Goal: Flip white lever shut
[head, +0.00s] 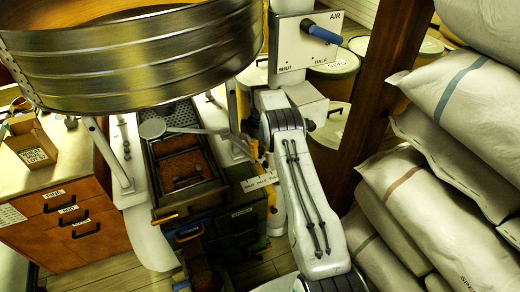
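A pale grey-white lever (195,130) with a round flat end lies over the dark machine below the big metal drum; its right end runs towards a yellow upright part. A small label (258,180) near that upright seems to carry position words, too small to read surely. My white arm rises from the bottom, right of the machine. I cannot make out my gripper's fingers.
A large metal-banded drum (140,60) overhangs the machine (185,165). Stacked pale sacks (440,200) fill the right, beside a dark wooden post (375,90). Lidded bins (335,65) stand behind. A drawer cabinet (60,225) with a small labelled box (32,145) stands left.

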